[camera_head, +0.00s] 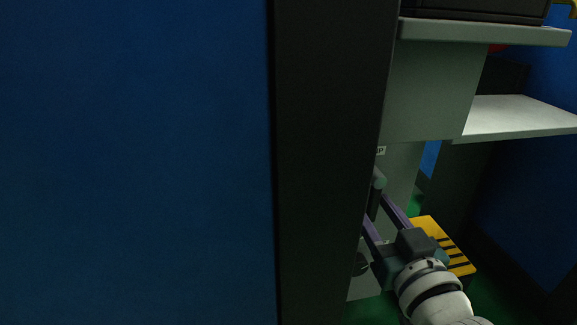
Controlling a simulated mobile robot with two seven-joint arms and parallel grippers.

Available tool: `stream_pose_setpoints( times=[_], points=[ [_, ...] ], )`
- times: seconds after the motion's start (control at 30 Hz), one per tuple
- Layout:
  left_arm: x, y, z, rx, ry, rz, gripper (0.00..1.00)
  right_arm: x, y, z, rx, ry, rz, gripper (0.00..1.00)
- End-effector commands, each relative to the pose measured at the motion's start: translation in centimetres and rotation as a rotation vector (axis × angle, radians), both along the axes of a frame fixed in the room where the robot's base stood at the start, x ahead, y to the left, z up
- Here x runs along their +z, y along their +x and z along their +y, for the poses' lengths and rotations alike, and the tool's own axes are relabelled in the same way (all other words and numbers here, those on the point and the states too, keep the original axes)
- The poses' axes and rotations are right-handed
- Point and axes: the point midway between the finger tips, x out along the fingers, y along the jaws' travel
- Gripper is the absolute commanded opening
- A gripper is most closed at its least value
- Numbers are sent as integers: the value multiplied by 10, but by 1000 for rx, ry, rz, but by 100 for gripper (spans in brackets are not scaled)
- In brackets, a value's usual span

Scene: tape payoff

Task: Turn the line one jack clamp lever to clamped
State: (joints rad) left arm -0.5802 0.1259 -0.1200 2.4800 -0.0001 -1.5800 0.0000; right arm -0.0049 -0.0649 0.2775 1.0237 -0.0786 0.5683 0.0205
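A lever (375,201) with a grey rounded top and a dark lower part shows just right of a dark post, against a grey-green cabinet. It appears to be the clamp lever. The post may hide part of it. My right gripper (376,205) reaches in from the lower right. Its two purple fingers are spread, with the lever's dark part between or in front of their tips. I cannot tell whether they touch it. A small white label (381,150) above the lever is partly hidden by the post. My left gripper is not in view.
A dark post (325,160) and a wide blue panel (135,160) block the left and middle of the view. Grey shelves (515,115) jut out at upper right. A yellow and black striped block (447,245) stands beside my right gripper above a green floor.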

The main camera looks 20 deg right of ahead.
Motion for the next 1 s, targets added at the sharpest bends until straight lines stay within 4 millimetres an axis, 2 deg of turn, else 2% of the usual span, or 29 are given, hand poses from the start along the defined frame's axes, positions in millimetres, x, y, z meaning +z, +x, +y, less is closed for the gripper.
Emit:
stream_pose_setpoints(
  times=[0.03,0.2,0.43,0.6,1.0],
  points=[
    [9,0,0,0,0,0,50,3,-9,2,0,1,5,50],
    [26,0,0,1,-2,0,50,4,-43,11,0,2,7,50],
    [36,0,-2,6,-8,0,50,2,-79,20,0,2,5,50],
    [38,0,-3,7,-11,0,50,1,-88,22,0,2,1,50],
    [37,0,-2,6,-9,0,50,0,-88,21,0,1,1,50]
  ],
)
